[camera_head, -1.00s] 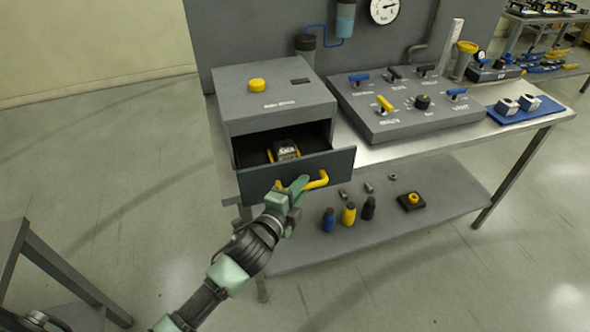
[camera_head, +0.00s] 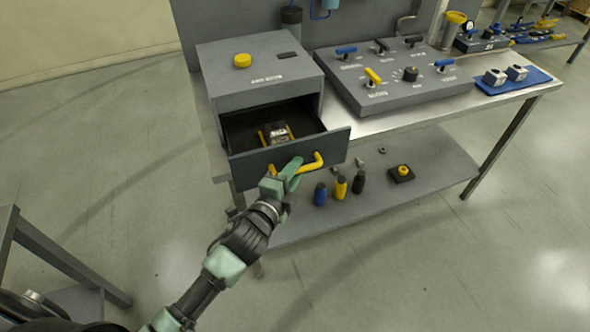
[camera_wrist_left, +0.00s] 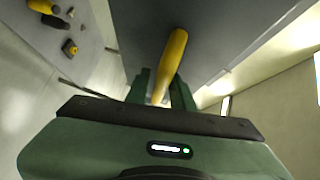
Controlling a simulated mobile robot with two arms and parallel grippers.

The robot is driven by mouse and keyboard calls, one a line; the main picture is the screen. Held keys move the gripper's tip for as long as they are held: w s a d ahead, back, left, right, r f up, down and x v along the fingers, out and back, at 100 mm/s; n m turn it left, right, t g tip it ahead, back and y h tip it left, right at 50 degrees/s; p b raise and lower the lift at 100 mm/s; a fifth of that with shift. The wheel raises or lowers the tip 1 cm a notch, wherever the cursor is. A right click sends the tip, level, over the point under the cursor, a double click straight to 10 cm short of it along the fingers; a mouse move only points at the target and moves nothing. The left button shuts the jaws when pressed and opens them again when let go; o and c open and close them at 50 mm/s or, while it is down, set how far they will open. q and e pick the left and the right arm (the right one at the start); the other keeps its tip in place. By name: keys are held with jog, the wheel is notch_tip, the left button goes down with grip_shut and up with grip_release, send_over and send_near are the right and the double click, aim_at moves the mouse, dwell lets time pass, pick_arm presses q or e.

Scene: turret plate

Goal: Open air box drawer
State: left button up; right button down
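The grey air box (camera_head: 262,88) with a yellow button on top stands at the left end of the workbench. Its drawer (camera_head: 245,170) is well open, and a dark and yellow device (camera_head: 275,134) lies inside. The yellow drawer handle (camera_head: 313,163) is on the drawer front. My left gripper (camera_head: 290,170) is at the left part of this handle. In the left wrist view, the fingers (camera_wrist_left: 161,92) are on both sides of the yellow handle (camera_wrist_left: 172,58) and close on it. My right gripper is not in view.
A grey control panel (camera_head: 390,95) with coloured levers sits right of the box. A blue tray (camera_head: 530,84) is further right. The lower shelf (camera_head: 430,150) holds blue, yellow and black bottles near the drawer's right side. Open floor lies in front.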

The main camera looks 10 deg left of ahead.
pick_arm(q)
jog(key=shift+s, duration=0.1)
jog(key=shift+s+a, duration=0.1)
jog(key=shift+s, duration=0.25)
jog(key=b+v, duration=0.1)
jog(key=v, duration=0.6)
jog(key=shift+b, duration=0.35)
jog(key=shift+w, duration=0.1)
jog(key=s+a+f+n+g+y, duration=0.1)
jog(key=s+a+f+n+g, duration=0.15)
jog(key=f, duration=0.85)
jog(key=s+a+f+n+g+y, duration=0.1)
jog(key=s+f+n+g, duration=0.2)
jog(key=f, duration=0.9)
jog(key=s+a+f+n+g, duration=0.2)
jog(key=s+f, duration=0.2)
jog(key=f, duration=0.7)
jog(key=s+a+f+n+g, duration=0.1)
jog(key=s+f+n+g, duration=0.1)
jog(key=s+f, duration=0.4)
jog(key=s+a+f+n+g+y, duration=0.1)
jog(key=s+f+n+g, duration=0.2)
jog(key=s+f, duration=0.4)
jog(key=s+a+f+n+g, duration=0.1)
jog(key=s+f, duration=0.6)
jog(key=s, duration=1.1)
jog(key=n+g, duration=0.1)
jog(key=n, duration=0.1)
jog(key=shift+a+n, duration=0.35)
jog(key=shift+a, duration=0.05)
